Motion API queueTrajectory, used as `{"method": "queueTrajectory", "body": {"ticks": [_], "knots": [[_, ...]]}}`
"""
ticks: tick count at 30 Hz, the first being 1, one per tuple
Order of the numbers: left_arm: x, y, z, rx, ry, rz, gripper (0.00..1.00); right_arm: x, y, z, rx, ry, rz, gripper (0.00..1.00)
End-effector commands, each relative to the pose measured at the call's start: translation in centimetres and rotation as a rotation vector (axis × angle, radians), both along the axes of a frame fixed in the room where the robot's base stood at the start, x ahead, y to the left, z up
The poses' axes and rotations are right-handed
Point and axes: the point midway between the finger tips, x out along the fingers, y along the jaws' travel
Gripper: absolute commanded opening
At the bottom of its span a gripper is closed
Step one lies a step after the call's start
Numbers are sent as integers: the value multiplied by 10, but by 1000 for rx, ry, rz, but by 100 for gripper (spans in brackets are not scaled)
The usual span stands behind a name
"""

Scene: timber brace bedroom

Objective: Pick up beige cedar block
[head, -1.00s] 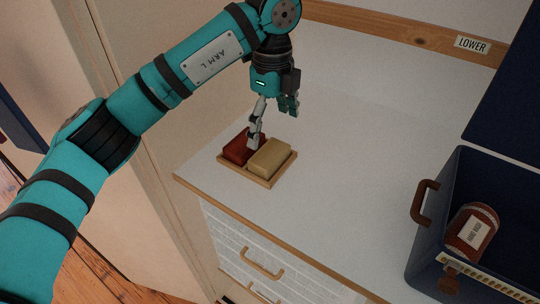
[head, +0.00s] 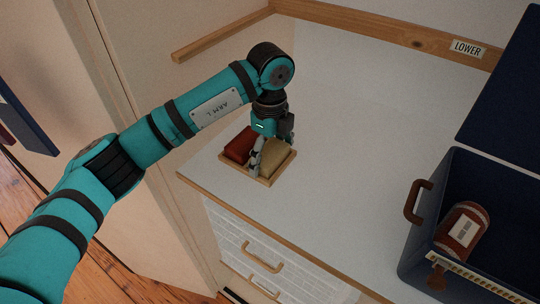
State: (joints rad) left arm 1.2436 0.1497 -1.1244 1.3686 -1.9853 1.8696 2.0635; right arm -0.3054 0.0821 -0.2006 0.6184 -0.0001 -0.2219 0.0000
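The beige cedar block (head: 279,162) lies in a small wooden tray (head: 265,184) on the white top of a drawer unit, beside a dark red block (head: 241,145). My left gripper (head: 272,154) is down over the tray, pointing downward. Its fingers are apart. The pale finger is at the side of the beige block facing the red one, and the darker finger is at its far side. Part of the beige block is hidden by the gripper. I cannot tell whether the fingers touch it. My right gripper is not in view.
A dark blue bin (head: 418,233) with a brown handle stands at the right and holds a reddish-brown labelled container (head: 462,230). A wooden rail (head: 400,33) with a "LOWER" label runs along the back. The middle of the white top (head: 355,130) is clear.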

Motion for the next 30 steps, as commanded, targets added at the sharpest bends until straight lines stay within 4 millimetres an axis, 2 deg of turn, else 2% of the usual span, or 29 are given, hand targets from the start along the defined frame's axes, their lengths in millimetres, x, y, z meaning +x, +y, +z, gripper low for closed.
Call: {"method": "queueTrajectory", "body": {"ticks": [2,9,20,23,27,28,30], "knots": [[0,0,0,0,0,0,88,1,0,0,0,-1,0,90],[0,0,0,0,0,0,57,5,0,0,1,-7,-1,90],[0,0,7,-1,-1,0,56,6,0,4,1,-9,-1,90],[1,0,17,0,-2,0,56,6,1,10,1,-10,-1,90],[1,0,40,-1,-3,0,56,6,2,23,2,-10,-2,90],[-1,0,44,0,-2,0,56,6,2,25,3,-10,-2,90],[-16,3,38,0,0,-3,56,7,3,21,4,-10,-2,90]]}}
